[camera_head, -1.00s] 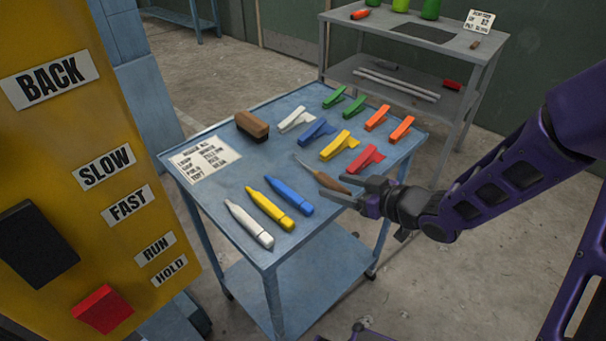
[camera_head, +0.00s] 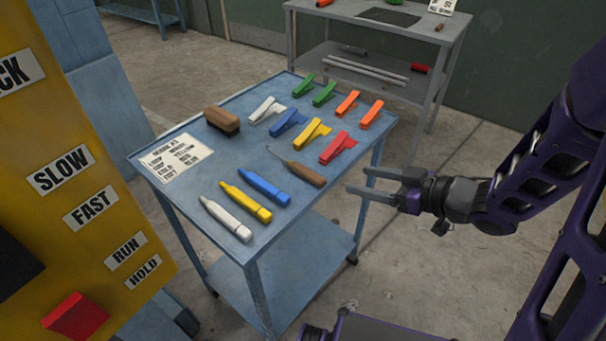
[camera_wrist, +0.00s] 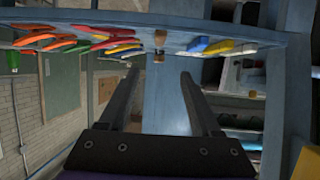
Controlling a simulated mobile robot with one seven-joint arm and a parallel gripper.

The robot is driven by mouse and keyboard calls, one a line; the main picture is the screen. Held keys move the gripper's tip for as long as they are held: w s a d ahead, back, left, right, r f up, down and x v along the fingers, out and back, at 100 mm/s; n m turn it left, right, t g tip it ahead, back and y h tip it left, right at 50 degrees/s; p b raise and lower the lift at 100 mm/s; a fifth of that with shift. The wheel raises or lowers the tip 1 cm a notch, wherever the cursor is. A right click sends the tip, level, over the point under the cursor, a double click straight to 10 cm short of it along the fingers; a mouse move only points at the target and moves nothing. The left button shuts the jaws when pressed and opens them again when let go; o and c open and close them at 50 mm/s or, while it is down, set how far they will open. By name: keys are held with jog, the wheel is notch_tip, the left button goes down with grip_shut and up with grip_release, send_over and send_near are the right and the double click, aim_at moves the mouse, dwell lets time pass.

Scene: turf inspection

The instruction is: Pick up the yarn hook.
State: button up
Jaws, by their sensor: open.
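The yarn hook (camera_head: 303,172) lies on the blue cart top near its right edge. It has a brown wooden handle and a thin metal shaft with a small hooked tip pointing left. My gripper (camera_head: 358,180) is open and empty, just off the cart's right edge. Its fingers point left toward the handle's end, with a gap between. In the wrist view, the handle end (camera_wrist: 160,38) shows at the cart edge, in line with the space between the open fingers (camera_wrist: 160,76).
Blue, yellow and white markers (camera_head: 245,201) lie in front of the hook. A red clip (camera_head: 338,148) and several other coloured clips lie behind it. A brush (camera_head: 222,120) and a printed card (camera_head: 176,157) are at left. A grey shelf (camera_head: 375,75) stands behind.

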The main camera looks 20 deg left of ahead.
aim_at(302, 167)
jog(key=b+x, duration=0.3)
jog(key=x, duration=1.3)
jog(key=shift+w+a+f, duration=0.1)
jog(key=shift+w+a, duration=0.1)
jog(key=shift+a, duration=0.05)
jog(key=shift+c, duration=0.2)
grip_shut()
